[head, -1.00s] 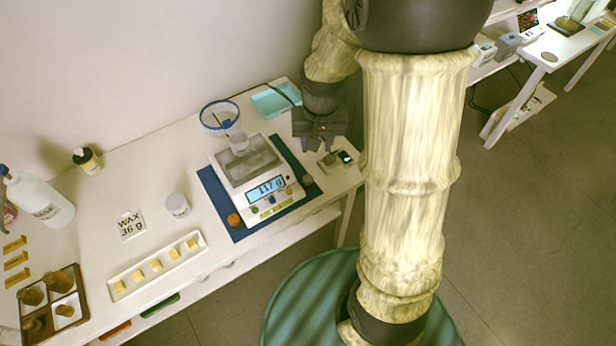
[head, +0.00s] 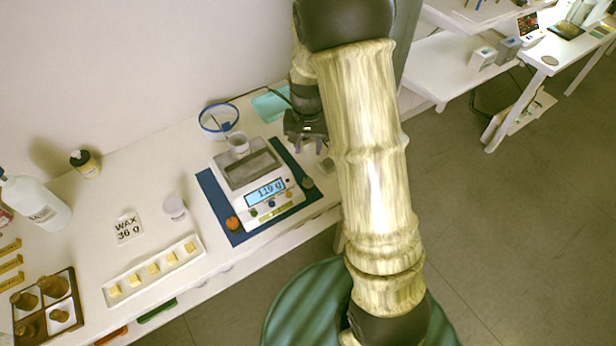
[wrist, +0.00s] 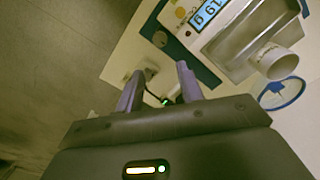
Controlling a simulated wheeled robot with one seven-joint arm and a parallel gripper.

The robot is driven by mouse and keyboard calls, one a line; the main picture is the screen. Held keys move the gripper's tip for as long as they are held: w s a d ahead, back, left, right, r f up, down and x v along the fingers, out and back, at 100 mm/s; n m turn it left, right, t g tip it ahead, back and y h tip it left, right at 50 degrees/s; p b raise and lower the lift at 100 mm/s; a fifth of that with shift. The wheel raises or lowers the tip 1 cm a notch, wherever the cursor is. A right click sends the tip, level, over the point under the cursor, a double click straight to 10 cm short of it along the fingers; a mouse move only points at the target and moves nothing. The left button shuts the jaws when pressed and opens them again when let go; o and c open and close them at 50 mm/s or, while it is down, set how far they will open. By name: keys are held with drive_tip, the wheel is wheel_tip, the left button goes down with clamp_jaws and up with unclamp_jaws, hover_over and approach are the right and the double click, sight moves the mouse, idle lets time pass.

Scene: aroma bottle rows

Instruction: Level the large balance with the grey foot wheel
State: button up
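The large balance (head: 248,168) stands on a dark blue mat (head: 212,197), with a lit display (head: 265,191) that seems to read about 119 g. Its grey foot wheel (head: 307,183) is at the right front corner; the wheel also shows in the wrist view (wrist: 160,39). An orange foot wheel (head: 232,223) is at the left front corner. My gripper (wrist: 160,76) is open and empty, its fingers apart. In the head view my gripper (head: 305,143) hangs right of the balance, behind the grey wheel and apart from it.
A white cup (head: 238,143) stands at the back of the balance, near a blue-rimmed dish (head: 219,117). A small device with a green light (wrist: 166,101) lies near my fingers in the wrist view. A tray of yellow cubes (head: 153,270) is front left.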

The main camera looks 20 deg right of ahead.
sight(308, 181)
wheel_tip(308, 181, down, 14)
drive_tip(key=shift+f+p, duration=0.25)
drive_tip(key=shift+p, duration=0.1)
drive_tip(key=c, duration=0.7)
